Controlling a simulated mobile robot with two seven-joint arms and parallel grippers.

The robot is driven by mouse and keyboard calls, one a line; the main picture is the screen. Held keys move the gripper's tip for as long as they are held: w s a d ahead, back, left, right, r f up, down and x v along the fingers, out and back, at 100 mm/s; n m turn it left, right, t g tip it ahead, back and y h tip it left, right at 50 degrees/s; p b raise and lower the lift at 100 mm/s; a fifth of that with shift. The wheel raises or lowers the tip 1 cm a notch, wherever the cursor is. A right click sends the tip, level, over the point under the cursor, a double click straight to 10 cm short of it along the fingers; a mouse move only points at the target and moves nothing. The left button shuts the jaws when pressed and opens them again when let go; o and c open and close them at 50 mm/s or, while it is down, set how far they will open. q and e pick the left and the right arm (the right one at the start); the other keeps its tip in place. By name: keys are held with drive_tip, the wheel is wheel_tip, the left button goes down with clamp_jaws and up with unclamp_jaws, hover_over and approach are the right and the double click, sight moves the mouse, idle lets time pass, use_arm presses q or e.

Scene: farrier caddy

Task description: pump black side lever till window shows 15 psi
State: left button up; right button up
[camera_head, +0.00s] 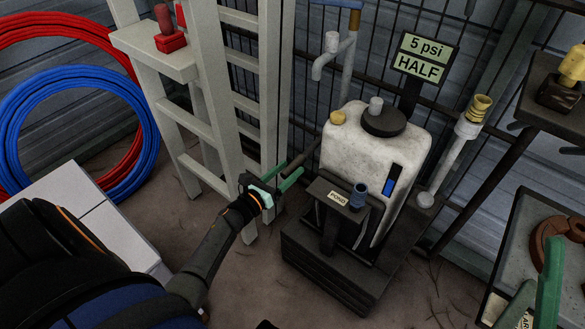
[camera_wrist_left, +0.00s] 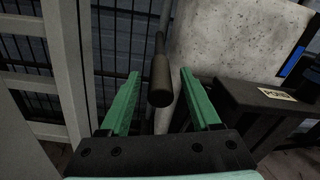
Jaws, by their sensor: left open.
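The white sprayer tank (camera_head: 360,140) stands on a dark base by the wire fence. Its sign window (camera_head: 423,58) reads 5 psi and HALF. The black side lever (camera_head: 294,164) sticks out at the tank's left side. My left gripper (camera_head: 284,178) is open at the lever's end. In the left wrist view the lever (camera_wrist_left: 160,82) shows between the two green fingers of my left gripper (camera_wrist_left: 160,78), with a gap on each side.
A pale ladder (camera_head: 215,100) stands just left of the lever. A dark stand labelled POND (camera_head: 335,190) is at the tank's front, with a blue cup-like piece (camera_head: 358,195). Red and blue hoses (camera_head: 75,80) hang at far left. A table (camera_head: 510,235) is at right.

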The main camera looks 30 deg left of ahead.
sight(310, 149)
use_arm(q)
drive_tip(key=shift+w+d, duration=0.1)
drive_tip(key=shift+w, duration=1)
clamp_jaws()
idle(0.7)
